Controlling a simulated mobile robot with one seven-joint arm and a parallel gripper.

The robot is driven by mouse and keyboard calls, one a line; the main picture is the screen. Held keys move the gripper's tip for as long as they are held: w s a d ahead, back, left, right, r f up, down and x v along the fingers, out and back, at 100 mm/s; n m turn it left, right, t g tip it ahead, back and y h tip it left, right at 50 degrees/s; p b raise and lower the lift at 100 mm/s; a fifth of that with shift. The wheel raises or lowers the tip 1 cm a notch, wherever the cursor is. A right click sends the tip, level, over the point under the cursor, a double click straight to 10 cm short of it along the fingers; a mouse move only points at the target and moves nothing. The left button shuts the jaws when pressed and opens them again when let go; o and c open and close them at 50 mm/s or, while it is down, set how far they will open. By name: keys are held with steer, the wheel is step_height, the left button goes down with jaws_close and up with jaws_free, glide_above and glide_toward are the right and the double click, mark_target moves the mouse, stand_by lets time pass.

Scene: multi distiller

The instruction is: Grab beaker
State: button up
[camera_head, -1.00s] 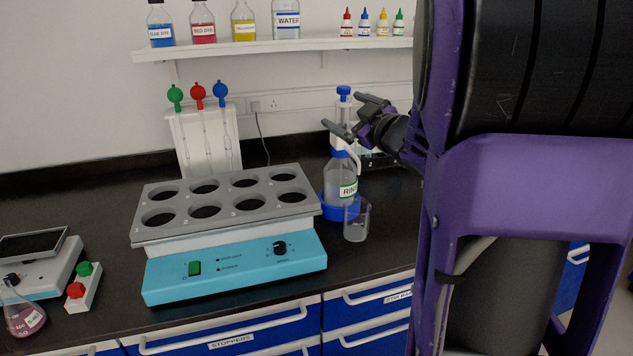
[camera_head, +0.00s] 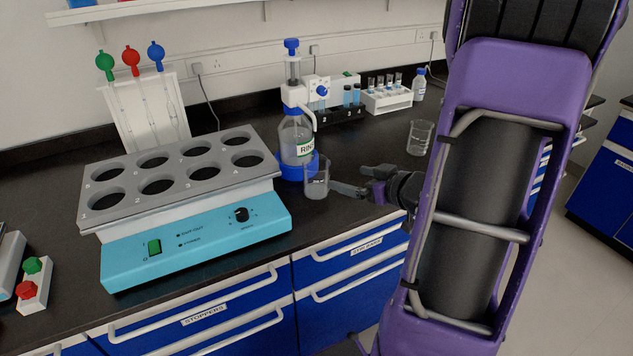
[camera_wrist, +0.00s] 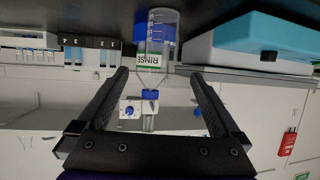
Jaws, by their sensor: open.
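A clear, empty-looking glass beaker (camera_head: 317,182) stands upright on the black bench, in front of the RINSE bottle (camera_head: 296,140) and its blue base. In the wrist view, which is upside down, the beaker (camera_wrist: 160,42) lies ahead of the fingertips with the bottle behind it. My gripper (camera_head: 350,179) is low over the bench at the beaker's right, fingers pointing left towards it. In the wrist view my gripper (camera_wrist: 160,76) is open, with nothing clearly held between its fingers. I cannot tell whether a fingertip touches the glass. A second beaker (camera_head: 420,138) stands farther back right.
A grey rack with round holes on a turquoise unit (camera_head: 195,238) stands close to the beaker's left. A white vial rack (camera_head: 387,99) is at the back. The bench's front edge, above blue drawers (camera_head: 345,262), is near my gripper. Some bench right of the bottle is clear.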

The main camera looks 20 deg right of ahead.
mark_target(326, 172)
steer(key=b+x, duration=0.1)
steer(key=x, duration=0.8)
steer(key=shift+w+f, duration=0.15)
steer(key=shift+f, duration=0.05)
steer(key=shift+b+x, duration=0.65)
steer(key=shift+x, duration=2.05)
steer(key=shift+a+r, duration=0.15)
steer(key=shift+a, duration=0.05)
steer(key=c, duration=1.4)
steer(key=shift+a+r, duration=0.1)
steer(key=shift+r, duration=0.25)
